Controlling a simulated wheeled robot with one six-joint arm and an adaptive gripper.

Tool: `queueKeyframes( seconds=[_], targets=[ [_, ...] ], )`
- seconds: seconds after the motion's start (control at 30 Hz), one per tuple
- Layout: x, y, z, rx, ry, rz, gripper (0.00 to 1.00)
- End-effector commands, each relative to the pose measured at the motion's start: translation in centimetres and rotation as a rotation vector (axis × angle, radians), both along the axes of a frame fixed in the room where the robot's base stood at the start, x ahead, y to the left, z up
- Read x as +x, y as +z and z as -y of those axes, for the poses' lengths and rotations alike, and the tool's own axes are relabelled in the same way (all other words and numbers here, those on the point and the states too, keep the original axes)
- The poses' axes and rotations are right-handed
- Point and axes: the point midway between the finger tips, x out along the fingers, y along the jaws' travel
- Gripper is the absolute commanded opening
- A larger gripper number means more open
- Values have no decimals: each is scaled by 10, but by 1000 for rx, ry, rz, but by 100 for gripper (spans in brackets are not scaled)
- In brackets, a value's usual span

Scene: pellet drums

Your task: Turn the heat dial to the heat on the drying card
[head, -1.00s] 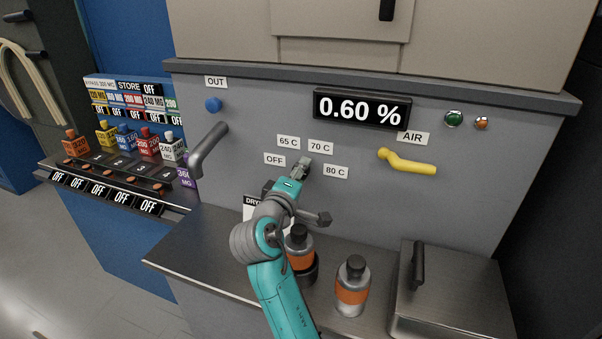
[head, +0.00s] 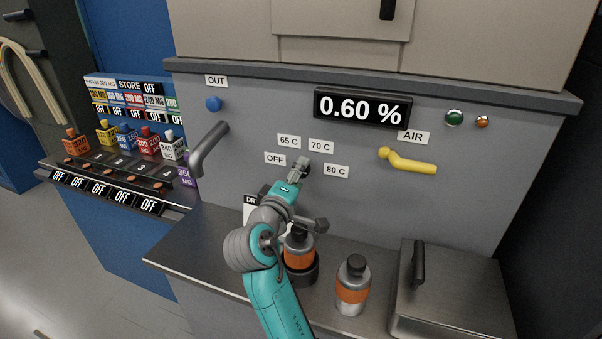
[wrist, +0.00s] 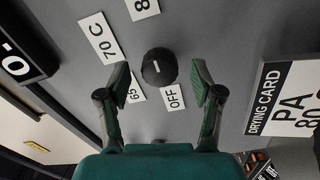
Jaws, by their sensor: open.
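The heat dial (wrist: 159,67) is a round black knob with a short white mark, on the grey panel in the wrist view. I cannot tell surely which label the mark points at. Around it are the labels OFF (wrist: 173,97), 65 C, partly hidden by a finger, 70 C (wrist: 97,37) and 80 C (head: 336,170). My gripper (wrist: 160,82) is open, its fingers on either side of the dial and apart from it. In the head view my gripper (head: 298,170) hides the dial. The drying card (wrist: 285,98) reads PA and 80, its edge cut off.
A yellow AIR lever (head: 408,163) and a grey handle (head: 208,150) stick out from the panel. A display (head: 361,109) reads 0.60 %. Two orange-banded bottles stand on the counter below, one (head: 352,285) clear of my arm. A lidded box (head: 450,290) stands at right.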

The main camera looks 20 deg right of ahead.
Motion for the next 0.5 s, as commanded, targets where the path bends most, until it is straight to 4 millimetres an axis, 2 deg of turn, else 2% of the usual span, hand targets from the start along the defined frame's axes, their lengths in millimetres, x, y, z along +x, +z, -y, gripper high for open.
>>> queueKeyframes(
  seconds=[0.3, 0.5],
  targets=[
    [-45, -1, -46, 0, 2, -2, 66],
    [-64, -1, -64, 0, 1, -2, 66]
  ],
)
